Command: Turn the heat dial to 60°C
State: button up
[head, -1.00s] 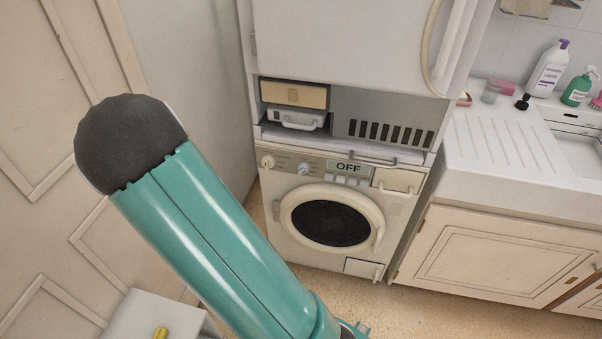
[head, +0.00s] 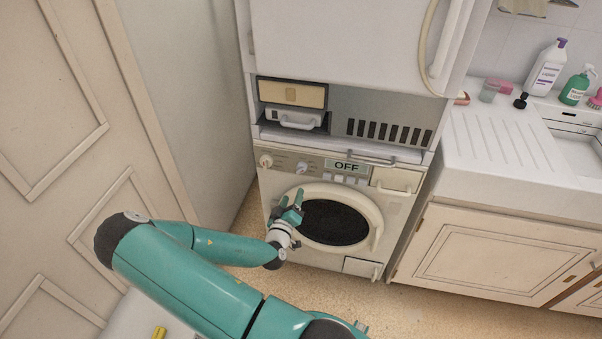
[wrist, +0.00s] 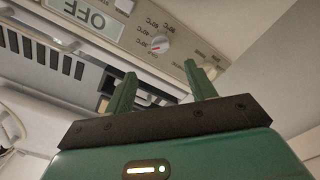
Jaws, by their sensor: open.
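The heat dial (head: 303,168) is a small round white knob on the washing machine's control panel, left of the display (head: 347,166) reading OFF. In the wrist view the dial (wrist: 160,43) appears upside down, with a red mark and °C labels around it; I cannot tell which label it points to. My gripper (head: 289,198) is open and empty, in front of the machine below the dial, apart from it. In the wrist view its two green fingers (wrist: 160,70) point toward the panel, with the dial showing between and beyond them.
The washing machine's round door (head: 334,222) is shut behind my gripper. Another knob (head: 265,161) sits at the panel's left end. A handle bar (head: 372,160) runs above the panel. A counter with bottles (head: 546,68) stands at right; a cream panelled door (head: 40,150) is at left.

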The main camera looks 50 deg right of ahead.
aim_at(301, 172)
jog(key=x, duration=1.2)
jog(key=shift+w+d, duration=0.15)
jog(key=shift+d, duration=0.05)
jog(key=c, duration=1)
jog(key=shift+o, duration=0.2)
